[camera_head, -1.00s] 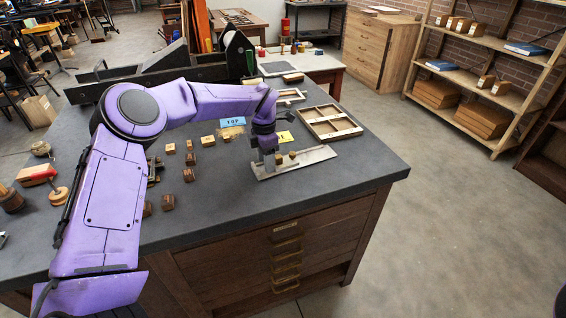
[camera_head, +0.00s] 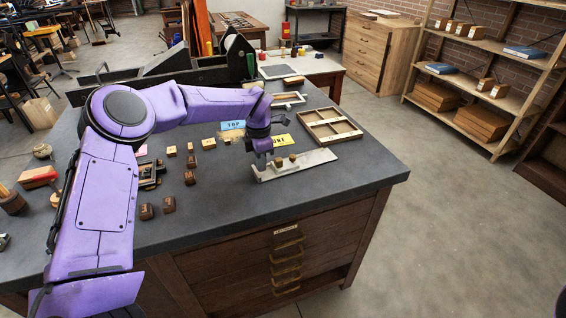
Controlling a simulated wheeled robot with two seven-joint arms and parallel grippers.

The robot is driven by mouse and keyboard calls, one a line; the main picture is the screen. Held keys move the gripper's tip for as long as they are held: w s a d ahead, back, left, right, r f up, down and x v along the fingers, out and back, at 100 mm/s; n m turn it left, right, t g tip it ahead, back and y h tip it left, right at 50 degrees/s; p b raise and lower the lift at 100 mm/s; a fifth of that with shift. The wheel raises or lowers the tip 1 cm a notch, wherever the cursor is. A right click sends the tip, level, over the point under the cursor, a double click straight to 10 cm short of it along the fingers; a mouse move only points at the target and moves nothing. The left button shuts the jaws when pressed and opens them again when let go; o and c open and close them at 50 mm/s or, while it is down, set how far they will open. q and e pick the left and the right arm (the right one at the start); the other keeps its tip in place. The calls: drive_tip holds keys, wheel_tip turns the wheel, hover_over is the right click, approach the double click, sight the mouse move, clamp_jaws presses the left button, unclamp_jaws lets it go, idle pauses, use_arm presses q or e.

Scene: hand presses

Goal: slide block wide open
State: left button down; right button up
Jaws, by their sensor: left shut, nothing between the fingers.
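A pale flat plate (camera_head: 318,159) lies near the right front part of the dark bench top. A light block with two small brown knobs (camera_head: 286,163) sits on it. My left gripper (camera_head: 262,161) points down just left of the knobs, at the plate's left end. It is shut with nothing between its fingers. Whether its tips touch the block or plate is too small to tell. My right gripper is not in view.
A wooden divided tray (camera_head: 331,127) lies behind the plate. A blue card (camera_head: 232,125) and a yellow card (camera_head: 280,143) lie nearby. Several small wooden blocks (camera_head: 190,178) stand to the left. The bench top (camera_head: 345,180) right of the plate is clear.

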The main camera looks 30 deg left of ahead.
use_arm(q)
drive_tip(key=shift+s+a+p, duration=0.3)
drive_tip(key=shift+s+a, duration=0.35)
drive_tip(key=shift+s, duration=0.25)
drive_tip(key=shift+s+a+p, duration=0.25)
drive_tip(key=shift+s+a, duration=0.4)
drive_tip(key=shift+s, duration=0.25)
drive_tip(key=shift+s+a+p, duration=0.4)
drive_tip(key=shift+s+a, duration=0.05)
drive_tip(key=shift+s, duration=0.15)
drive_tip(key=shift+s+a+p, duration=0.35)
drive_tip(key=shift+s+a, duration=0.05)
drive_tip(key=shift+s, duration=0.2)
drive_tip(key=shift+s+a+r+p, duration=0.1)
drive_tip(key=shift+s+a+p, duration=0.65)
drive_tip(key=shift+s, duration=0.2)
drive_tip(key=shift+s+a, duration=0.15)
drive_tip(key=shift+s, duration=0.1)
drive_tip(key=c, duration=1.8)
unclamp_jaws()
drive_tip(key=o, duration=0.9)
